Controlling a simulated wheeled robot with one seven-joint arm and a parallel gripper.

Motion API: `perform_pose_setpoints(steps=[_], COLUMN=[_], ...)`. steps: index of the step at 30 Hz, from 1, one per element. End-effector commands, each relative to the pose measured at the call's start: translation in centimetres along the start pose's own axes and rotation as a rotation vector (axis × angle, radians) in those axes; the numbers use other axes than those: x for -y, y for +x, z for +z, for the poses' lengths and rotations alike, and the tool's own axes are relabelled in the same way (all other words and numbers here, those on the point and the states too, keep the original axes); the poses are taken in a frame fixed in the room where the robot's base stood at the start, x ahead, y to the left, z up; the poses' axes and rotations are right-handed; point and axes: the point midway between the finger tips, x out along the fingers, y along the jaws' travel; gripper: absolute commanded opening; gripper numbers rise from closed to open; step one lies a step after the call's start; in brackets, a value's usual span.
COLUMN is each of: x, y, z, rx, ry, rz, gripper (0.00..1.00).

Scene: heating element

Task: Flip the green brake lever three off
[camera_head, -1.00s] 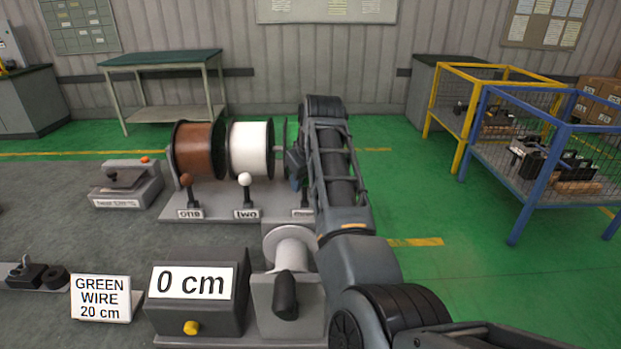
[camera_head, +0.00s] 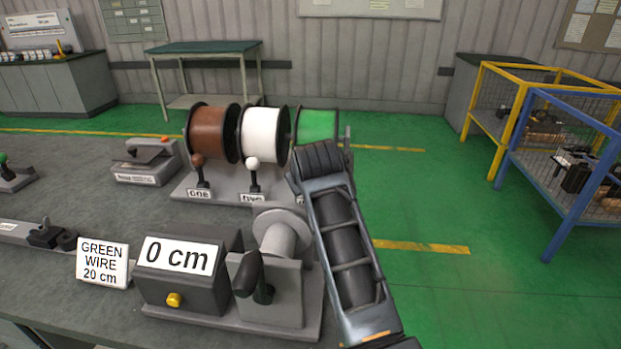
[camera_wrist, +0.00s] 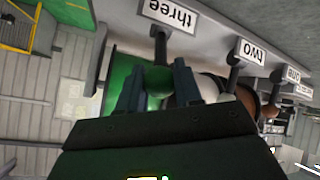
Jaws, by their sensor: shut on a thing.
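The green brake lever three shows in the wrist view as a green knob (camera_wrist: 158,80) on a dark stem beside the "three" label (camera_wrist: 168,13). The two fingers of my gripper (camera_wrist: 157,82) are on either side of the knob, shut on it. The green spool (camera_head: 316,126) stands at the right end of the spool rack in the head view. There, my own arm hides the lever and the fingers.
Lever two with a white knob (camera_head: 253,163) and lever one with a brown knob (camera_head: 198,161) stand to the left. In front are a "0 cm" counter box (camera_head: 180,275), a crank (camera_head: 250,275) and a "GREEN WIRE 20 cm" sign (camera_head: 103,263).

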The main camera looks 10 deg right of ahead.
Motion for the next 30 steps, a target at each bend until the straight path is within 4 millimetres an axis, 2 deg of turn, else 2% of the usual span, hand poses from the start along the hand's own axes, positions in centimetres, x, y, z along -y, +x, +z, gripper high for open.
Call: perform_pose_setpoints(steps=[16, 17, 24, 30], x=[0.06, 0.06, 0.09, 0.11], y=[-0.13, -0.13, -0.14, -0.16], z=[0.23, 0.23, 0.20, 0.18], rx=[-0.023, -0.023, -0.023, -0.024], ry=[-0.004, -0.004, -0.005, -0.005], rz=[0.015, 0.015, 0.015, 0.014], gripper=[0.00, 0.36, 0.58, 0.58])
